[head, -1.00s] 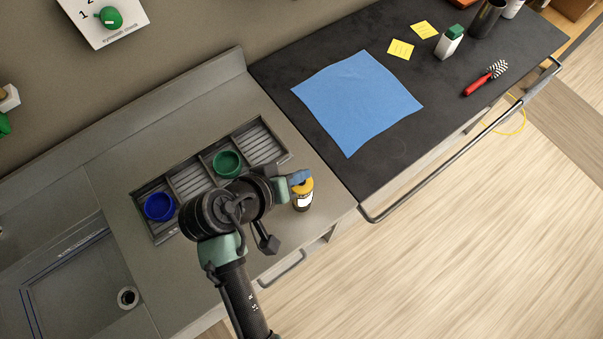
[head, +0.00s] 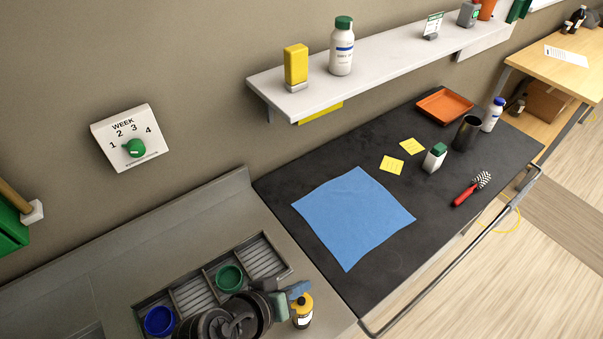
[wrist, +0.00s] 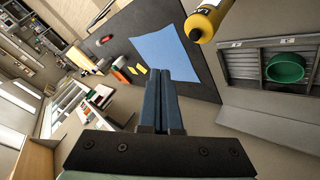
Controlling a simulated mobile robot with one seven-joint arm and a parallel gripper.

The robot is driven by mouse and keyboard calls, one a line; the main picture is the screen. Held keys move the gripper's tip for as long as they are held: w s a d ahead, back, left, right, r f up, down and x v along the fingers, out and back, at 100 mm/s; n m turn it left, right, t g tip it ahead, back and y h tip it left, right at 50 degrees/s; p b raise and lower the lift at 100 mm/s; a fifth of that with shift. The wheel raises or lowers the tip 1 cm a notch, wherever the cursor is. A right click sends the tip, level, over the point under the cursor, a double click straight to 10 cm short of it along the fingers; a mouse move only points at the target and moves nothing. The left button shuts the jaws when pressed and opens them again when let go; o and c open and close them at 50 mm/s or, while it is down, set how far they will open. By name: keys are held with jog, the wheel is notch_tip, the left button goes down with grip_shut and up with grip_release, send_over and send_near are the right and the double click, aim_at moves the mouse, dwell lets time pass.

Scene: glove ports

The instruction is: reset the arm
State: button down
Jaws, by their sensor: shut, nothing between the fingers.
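My gripper (head: 299,290) is low in the head view, above the grey counter and beside the yellow-and-black bottle (head: 301,313). In the wrist view my gripper (wrist: 161,82) has its two blue fingers pressed together with nothing between them. The yellow bottle (wrist: 211,17) shows there at the top, apart from the fingertips. My arm is folded over the counter, and its lower part is cut off by the bottom edge of the head view.
A slotted tray (head: 190,295) with a green cup (head: 230,278) and a blue cup (head: 159,321) lies left of my gripper. A blue cloth (head: 353,217) lies on the black worktop (head: 285,190). A white shelf (head: 385,65) juts from the wall above.

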jog(key=w+a+r+t+y+b, duration=0.25)
jog(key=w+r+t+b, duration=0.3)
jog(key=w+r, duration=0.7)
notch_tip(320, 180, up, 14)
jog(key=f+t+y+b, duration=0.1)
jog(key=t+y+b, duration=0.1)
jog(key=t, duration=0.4)
jog(key=s+d+r+t+y+b, duration=0.1)
jog(key=s+r+t, duration=0.3)
jog(key=r, duration=0.7)
jog(key=s+d+r+t+b, duration=0.2)
jog(key=s+r+t, duration=0.3)
jog(key=s+r, duration=0.4)
notch_tip(320, 180, up, 3)
jog(key=shift+r+m+y+b, duration=0.1)
jog(key=shift+m+y+b, duration=0.25)
jog(key=shift+b, duration=0.5)
jog(key=shift+d, duration=0.1)
